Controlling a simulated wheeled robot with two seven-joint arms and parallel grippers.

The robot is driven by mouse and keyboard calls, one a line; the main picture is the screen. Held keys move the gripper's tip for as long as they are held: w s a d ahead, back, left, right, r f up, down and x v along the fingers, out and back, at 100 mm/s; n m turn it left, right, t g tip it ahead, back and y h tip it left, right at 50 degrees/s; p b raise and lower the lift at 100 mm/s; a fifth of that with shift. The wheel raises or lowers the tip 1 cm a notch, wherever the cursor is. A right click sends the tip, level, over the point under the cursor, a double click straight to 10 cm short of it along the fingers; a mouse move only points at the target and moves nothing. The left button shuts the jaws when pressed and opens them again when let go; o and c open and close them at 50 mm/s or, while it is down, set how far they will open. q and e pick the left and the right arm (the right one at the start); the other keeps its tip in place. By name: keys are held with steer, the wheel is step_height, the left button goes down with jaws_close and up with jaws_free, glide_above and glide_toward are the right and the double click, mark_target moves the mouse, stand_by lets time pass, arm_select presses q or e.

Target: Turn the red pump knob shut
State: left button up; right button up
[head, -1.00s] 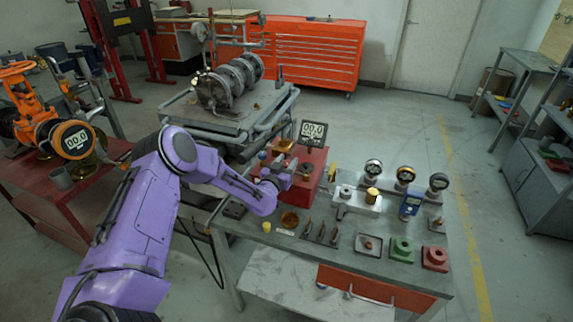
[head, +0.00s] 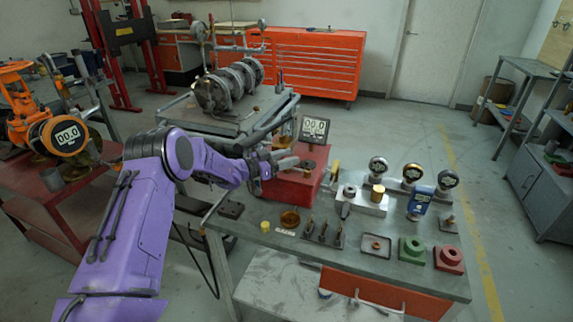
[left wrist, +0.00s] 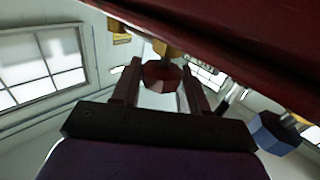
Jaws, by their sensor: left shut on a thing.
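The red pump knob (left wrist: 162,75) is a faceted dark-red knob between the two fingers in the left wrist view. My left gripper (left wrist: 160,88) is shut on it, one finger on each side. In the head view my left gripper (head: 282,160) is at the left upper part of the red pump box (head: 292,188), and the knob cannot be made out there. The box stands on the grey bench, with a dark display (head: 314,130) behind it. A blue faceted knob (left wrist: 275,133) shows at the lower right of the wrist view. My right gripper is not in view.
The grey bench (head: 345,268) holds a silver block (head: 362,203), round gauges (head: 411,173), a blue meter (head: 420,202), a green block (head: 411,250) and a red block (head: 449,259). A cart with a flanged pipe (head: 230,85) stands behind.

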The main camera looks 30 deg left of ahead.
arm_select(q)
steer(key=shift+m+g+h, duration=0.3)
steer(key=shift+h, duration=0.1)
steer(key=o, duration=1)
steer(key=shift+w, duration=0.1)
steer(key=shift+c, duration=0.2)
steer(key=b+v, duration=0.2)
steer(key=v, duration=0.8)
steer(key=shift+s, duration=0.2)
steer(key=shift+a+f, duration=0.15)
